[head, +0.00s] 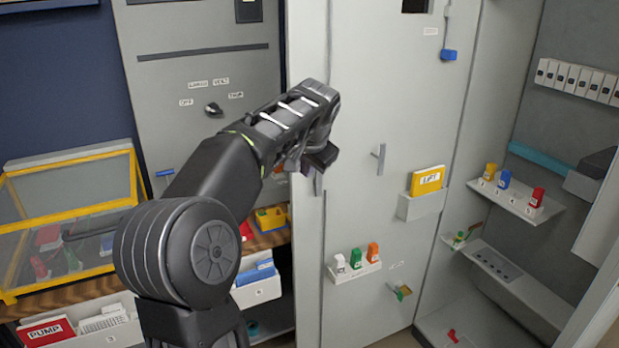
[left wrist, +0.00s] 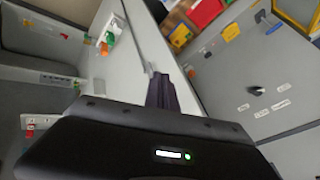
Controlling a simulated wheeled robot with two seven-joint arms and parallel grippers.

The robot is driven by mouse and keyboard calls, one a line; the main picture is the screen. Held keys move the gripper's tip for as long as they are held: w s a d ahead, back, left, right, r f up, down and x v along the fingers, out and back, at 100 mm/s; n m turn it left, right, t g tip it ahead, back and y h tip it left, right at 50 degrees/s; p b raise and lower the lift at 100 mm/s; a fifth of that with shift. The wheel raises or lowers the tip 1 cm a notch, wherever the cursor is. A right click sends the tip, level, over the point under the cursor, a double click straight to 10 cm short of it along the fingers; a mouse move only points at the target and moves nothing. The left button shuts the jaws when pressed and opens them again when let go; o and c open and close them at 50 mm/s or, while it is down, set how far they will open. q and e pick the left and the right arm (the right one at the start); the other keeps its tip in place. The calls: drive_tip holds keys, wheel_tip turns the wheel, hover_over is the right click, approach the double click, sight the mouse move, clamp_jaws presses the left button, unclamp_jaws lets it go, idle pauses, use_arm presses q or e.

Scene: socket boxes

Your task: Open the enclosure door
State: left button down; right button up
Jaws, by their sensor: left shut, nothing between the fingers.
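The enclosure (head: 560,120) stands at the right with its inside shelves in plain view. A tall light grey panel (head: 350,110), which looks like its door standing open, fills the middle of the head view. A small grey handle (head: 380,158) sticks out of it. My left gripper (head: 318,168) is at the panel's left edge, shut and empty. In the left wrist view its dark fingers (left wrist: 163,92) point beside the light panel (left wrist: 128,60). I cannot tell whether they touch it. My right gripper is not clearly in view.
A grey control cabinet (head: 205,70) with a black knob stands behind my left arm. A yellow-framed glass case (head: 70,210) is at the left. The panel carries a yellow LIFT card (head: 427,180) and a small bottle shelf (head: 355,272). A blue bar (head: 540,160) is inside the enclosure.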

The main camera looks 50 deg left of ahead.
use_arm(q)
drive_tip(key=v, duration=0.5)
drive_tip(key=shift+s+a+r, duration=0.15)
drive_tip(key=shift+s+r, duration=0.15)
drive_tip(key=shift+s, duration=0.15)
